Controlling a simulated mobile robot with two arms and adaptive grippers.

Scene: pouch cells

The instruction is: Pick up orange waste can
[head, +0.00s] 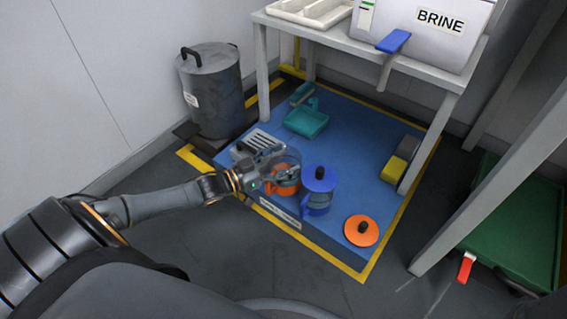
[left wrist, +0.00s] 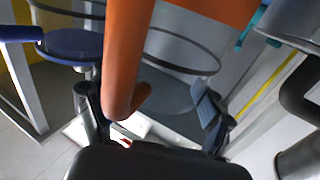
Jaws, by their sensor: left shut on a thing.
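The orange waste can (head: 284,188) stands at the front of the blue mat, with its lid off and its upper part looking clear. My left gripper (head: 272,166) reaches it from the left and partly covers it. In the left wrist view the can's orange handle (left wrist: 126,60) comes down between the two fingers of my left gripper (left wrist: 150,112), which is shut on it. The can's orange body (left wrist: 205,10) shows at the top of that view. An orange lid (head: 361,230) with a dark knob lies apart at the mat's front right corner. My right gripper is not in view.
A blue can (head: 318,204) with a blue lid (head: 319,180) stands close to the right of the orange can. A teal dustpan (head: 306,121) lies behind. A grey bin (head: 212,92) stands back left. The bench leg (head: 428,140) and a yellow block (head: 394,169) are at right.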

